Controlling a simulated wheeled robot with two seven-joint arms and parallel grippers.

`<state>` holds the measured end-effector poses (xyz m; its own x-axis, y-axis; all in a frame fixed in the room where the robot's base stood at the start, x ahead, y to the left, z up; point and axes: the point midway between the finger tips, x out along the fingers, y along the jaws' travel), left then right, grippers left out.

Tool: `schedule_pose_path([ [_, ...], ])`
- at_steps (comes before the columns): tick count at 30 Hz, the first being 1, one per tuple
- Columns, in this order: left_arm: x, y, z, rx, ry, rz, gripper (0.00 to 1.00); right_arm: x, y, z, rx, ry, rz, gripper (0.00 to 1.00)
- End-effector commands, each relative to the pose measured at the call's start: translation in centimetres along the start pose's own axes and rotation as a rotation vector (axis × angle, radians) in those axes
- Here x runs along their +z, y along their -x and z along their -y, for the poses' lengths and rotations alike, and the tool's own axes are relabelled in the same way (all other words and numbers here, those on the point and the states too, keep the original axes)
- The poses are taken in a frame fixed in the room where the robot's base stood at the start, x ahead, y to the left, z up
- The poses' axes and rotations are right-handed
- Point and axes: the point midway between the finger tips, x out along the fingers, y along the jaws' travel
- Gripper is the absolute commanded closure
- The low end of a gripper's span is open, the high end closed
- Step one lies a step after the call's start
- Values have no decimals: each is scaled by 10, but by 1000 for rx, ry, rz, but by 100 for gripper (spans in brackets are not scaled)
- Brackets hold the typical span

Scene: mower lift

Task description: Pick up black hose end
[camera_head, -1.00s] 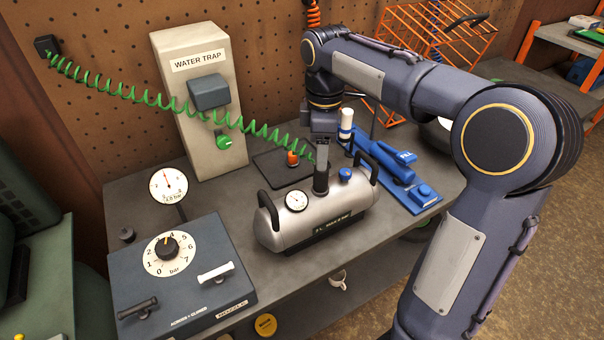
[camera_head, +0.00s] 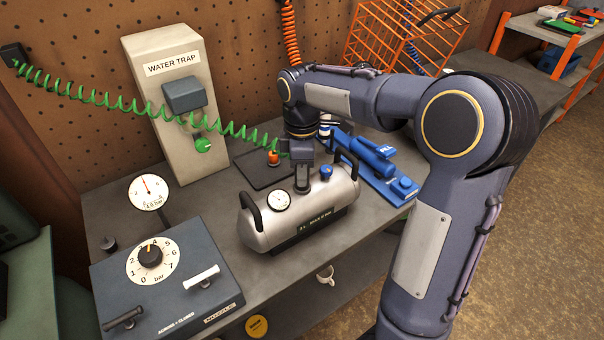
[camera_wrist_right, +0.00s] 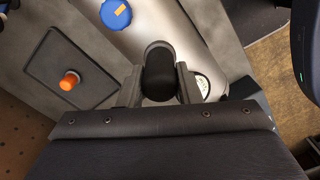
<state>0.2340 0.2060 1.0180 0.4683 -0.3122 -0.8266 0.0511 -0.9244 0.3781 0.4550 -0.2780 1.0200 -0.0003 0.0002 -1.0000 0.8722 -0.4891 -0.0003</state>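The green coiled hose (camera_head: 150,108) runs from the wall at the left to my right gripper, where its end is hidden in the head view. My right gripper (camera_head: 303,190) points down over the silver tank (camera_head: 325,198). In the right wrist view a black rounded piece, which looks like the black hose end (camera_wrist_right: 160,75), sits between the two fingers of the right gripper (camera_wrist_right: 160,88). The fingers lie close along both its sides; I cannot tell whether they press on it. My left gripper is not in view.
The tank has black handles, a gauge (camera_head: 279,200) and a blue cap (camera_wrist_right: 115,14). An orange fitting (camera_wrist_right: 69,80) stands on a dark mat behind it. The water trap (camera_head: 165,100) and the regulator box (camera_head: 200,250) are to the left; a blue tool (camera_head: 372,160) lies right.

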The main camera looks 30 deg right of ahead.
Motion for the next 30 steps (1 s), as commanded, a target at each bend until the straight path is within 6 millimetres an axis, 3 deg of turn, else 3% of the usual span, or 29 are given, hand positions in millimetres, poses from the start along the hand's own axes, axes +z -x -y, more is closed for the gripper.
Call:
schedule_pose_path([
  [1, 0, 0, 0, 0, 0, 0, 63, 0, 0, 0, 0, 0, 0, 80],
  [6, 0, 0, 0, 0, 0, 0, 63, 0, 1, 0, 1, 0, -1, 100],
  [17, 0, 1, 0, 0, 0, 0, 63, 0, 10, 0, 2, 1, -1, 100],
  [22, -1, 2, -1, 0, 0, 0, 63, -1, 34, -1, 4, 1, -3, 100],
  [30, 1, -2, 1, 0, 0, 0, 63, 3, 92, 50, 7, 3, -6, 100],
])
